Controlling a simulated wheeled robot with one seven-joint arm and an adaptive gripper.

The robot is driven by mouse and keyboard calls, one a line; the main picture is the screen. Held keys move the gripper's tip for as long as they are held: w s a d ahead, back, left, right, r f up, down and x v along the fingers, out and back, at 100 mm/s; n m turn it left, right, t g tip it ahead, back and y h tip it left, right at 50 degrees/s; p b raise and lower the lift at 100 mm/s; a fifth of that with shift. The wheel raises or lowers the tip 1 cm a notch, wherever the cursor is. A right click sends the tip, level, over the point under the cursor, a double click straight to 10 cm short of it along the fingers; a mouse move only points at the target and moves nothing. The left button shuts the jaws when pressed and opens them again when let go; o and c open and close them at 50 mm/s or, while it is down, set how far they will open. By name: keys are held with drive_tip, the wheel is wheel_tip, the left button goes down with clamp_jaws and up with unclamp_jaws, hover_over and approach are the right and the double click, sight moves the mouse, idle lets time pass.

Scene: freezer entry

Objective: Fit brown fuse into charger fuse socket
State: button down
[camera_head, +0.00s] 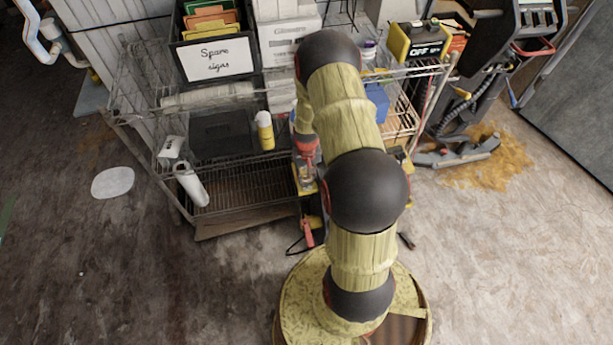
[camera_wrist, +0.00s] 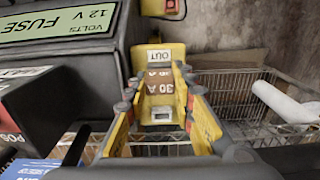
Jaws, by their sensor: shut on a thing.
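In the wrist view a brown fuse (camera_wrist: 159,81) marked 30 A sits between the fingertips of my gripper (camera_wrist: 160,90). My gripper is shut on it, with a yellow finger on each side. A yellow block (camera_wrist: 173,50) with a white OUT label lies just beyond the fuse. I cannot tell whether the fuse touches it or is seated in a socket. A black housing (camera_wrist: 122,44) with a pale 12 V FUSE panel (camera_wrist: 58,24) stands at the left. In the head view my arm covers most of the work spot.
A wire rack (camera_head: 245,178) holds a spare signs bin (camera_head: 218,62), a yellow-capped bottle (camera_head: 265,132) and a white roll (camera_head: 191,184). A yellow and black box marked OFF (camera_head: 418,42) stands at the right. The floor at the left is mostly clear.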

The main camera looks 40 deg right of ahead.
drive_tip(key=shift+f, duration=0.3)
drive_tip(key=c, duration=1.4)
unclamp_jaws()
drive_tip(key=shift+r, duration=0.1)
wheel_tip(320, 180, up, 12)
drive_tip(key=shift+f, duration=0.1)
